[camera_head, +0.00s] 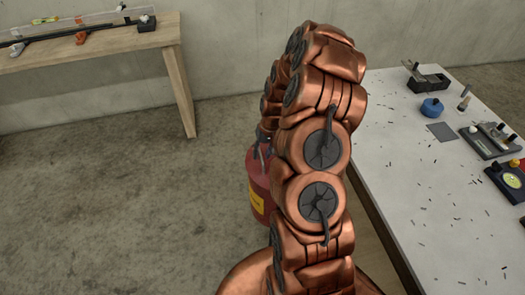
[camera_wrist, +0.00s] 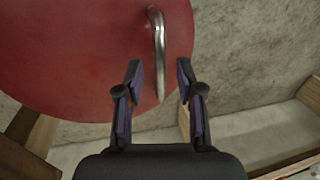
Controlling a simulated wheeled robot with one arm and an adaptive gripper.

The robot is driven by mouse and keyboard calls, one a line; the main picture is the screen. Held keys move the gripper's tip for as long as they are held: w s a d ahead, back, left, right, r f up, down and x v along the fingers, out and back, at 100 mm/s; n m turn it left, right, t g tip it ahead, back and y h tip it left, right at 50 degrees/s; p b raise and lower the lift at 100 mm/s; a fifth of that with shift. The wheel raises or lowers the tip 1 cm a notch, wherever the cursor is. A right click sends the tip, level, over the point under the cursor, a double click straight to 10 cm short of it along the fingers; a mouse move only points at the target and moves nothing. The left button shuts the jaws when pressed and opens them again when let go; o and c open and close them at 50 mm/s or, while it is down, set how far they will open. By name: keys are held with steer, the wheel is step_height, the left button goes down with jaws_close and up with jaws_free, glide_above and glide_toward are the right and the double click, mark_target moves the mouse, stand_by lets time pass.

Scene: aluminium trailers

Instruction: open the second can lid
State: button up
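A red can (camera_head: 257,203) with a yellow label stands on the floor in the head view, partly hidden behind my arm. In the wrist view a large round red surface (camera_wrist: 70,55), seemingly the can's lid, fills the upper left. A bent metal handle (camera_wrist: 158,45) lies at its right edge. My gripper (camera_wrist: 159,72) is open, with one finger on each side of the handle in the picture. I cannot tell whether the fingers touch it. In the head view the gripper is mostly hidden by the arm. Only one can is visible.
A white table (camera_head: 405,205) with small tools and scattered dark bits stands at right. A wooden bench (camera_head: 110,45) with a rail and clamps stands at back left. The concrete floor (camera_head: 110,200) at left is clear. Wooden parts (camera_wrist: 275,140) show low in the wrist view.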

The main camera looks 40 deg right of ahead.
steer(key=shift+c, duration=0.2)
jaws_close()
stand_by(0.4)
